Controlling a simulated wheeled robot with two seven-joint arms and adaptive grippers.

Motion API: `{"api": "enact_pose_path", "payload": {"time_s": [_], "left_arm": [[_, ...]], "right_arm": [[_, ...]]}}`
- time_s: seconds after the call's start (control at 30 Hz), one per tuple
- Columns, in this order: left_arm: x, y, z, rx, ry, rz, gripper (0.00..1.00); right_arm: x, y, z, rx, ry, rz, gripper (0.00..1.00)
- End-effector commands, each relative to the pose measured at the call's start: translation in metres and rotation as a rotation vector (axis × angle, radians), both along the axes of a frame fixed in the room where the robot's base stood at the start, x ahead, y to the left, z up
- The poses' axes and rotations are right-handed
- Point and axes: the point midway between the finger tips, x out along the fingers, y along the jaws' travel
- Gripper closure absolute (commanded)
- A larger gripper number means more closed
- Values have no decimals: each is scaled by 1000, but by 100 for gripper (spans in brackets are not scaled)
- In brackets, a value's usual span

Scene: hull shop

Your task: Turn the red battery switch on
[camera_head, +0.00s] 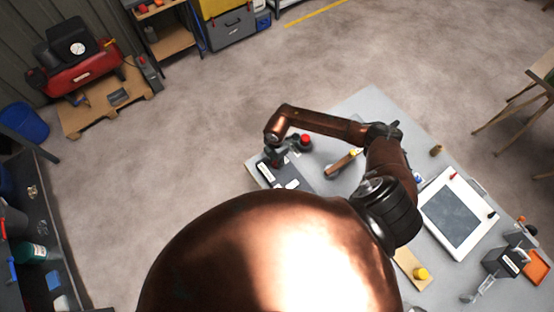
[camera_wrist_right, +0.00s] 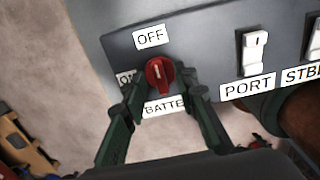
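The red battery switch (camera_wrist_right: 160,73) is a round knob on a grey panel (camera_wrist_right: 205,35) in the right wrist view. Its white mark points up toward the OFF label (camera_wrist_right: 150,37). The ON label (camera_wrist_right: 126,77) at its left and the BATTERY label (camera_wrist_right: 165,106) below are partly hidden by my fingers. My right gripper (camera_wrist_right: 164,82) is open, with one finger on each side of the knob and small gaps showing. My left gripper is not in view.
A white PORT rocker switch (camera_wrist_right: 255,52) and another labelled STB sit right of the knob. On the grey table (camera_head: 361,105) are a red-topped item (camera_head: 305,141) near my gripper, a hammer-like tool (camera_head: 342,163) and a white framed tray (camera_head: 458,213). The floor left of the table is clear.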

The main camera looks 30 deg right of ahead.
Motion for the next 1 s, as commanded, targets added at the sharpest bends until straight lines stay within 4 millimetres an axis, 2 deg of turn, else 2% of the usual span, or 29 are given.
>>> {"api": "enact_pose_path", "payload": {"time_s": [0.23,0.6,1.0], "left_arm": [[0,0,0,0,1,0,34],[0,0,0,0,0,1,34],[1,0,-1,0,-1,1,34]], "right_arm": [[0,-1,-1,1,-1,-1,74],[-1,-1,0,1,-1,-3,99],[0,-2,0,0,-1,5,100]]}}
